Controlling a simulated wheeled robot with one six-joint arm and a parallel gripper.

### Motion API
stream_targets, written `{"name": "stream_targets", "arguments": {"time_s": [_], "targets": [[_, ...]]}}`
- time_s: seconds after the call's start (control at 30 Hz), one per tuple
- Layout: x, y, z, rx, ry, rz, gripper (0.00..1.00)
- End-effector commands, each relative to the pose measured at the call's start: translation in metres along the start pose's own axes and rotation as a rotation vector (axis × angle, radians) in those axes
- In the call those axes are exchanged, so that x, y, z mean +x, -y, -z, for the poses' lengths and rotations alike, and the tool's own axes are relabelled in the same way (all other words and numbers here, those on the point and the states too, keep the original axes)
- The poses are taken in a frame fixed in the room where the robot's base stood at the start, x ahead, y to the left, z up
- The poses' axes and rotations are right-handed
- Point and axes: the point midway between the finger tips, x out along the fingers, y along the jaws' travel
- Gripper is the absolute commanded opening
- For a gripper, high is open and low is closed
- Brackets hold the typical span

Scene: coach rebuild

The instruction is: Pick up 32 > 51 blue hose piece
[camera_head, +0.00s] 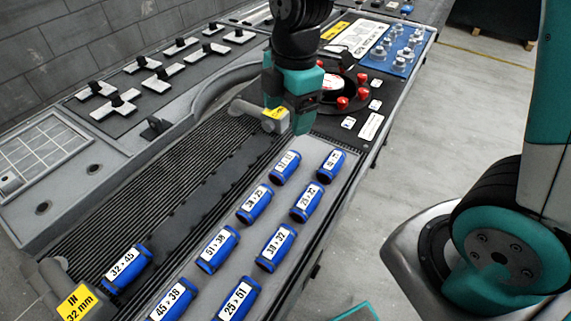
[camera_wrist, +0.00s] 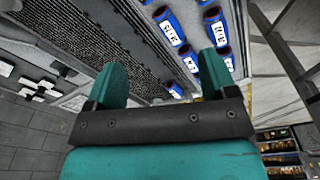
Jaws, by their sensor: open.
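Blue hose pieces with white labels lie in two rows on a grey tray (camera_head: 262,225). The far-left piece (camera_head: 285,167) has a small label that seems to begin with 32; I cannot read it fully, but it may be the 32 > 51 piece. The far-right piece (camera_head: 331,166) is also hard to read. My gripper (camera_head: 295,124) is above the far end of the tray, beyond these pieces and apart from them. In the wrist view my gripper (camera_wrist: 162,78) is open and empty, with several blue pieces beyond its fingers.
A 32 > 45 piece (camera_head: 127,270) lies in the ribbed channel beside a fitting marked IN 32 mm (camera_head: 78,302). A grey pipe fitting (camera_head: 248,112) stands at the channel's far end. Red knobs (camera_head: 342,103) surround a dial right of my gripper.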

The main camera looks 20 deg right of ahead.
Motion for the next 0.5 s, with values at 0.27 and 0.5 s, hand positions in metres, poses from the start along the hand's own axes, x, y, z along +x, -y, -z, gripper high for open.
{"name": "stream_targets", "arguments": {"time_s": [0.27, 0.5], "targets": [[0.03, -0.03, -0.027, -0.339, 0.078, 0.042, 0.78], [0.06, -0.031, -0.034, -0.388, 0.085, 0.055, 0.78]]}}
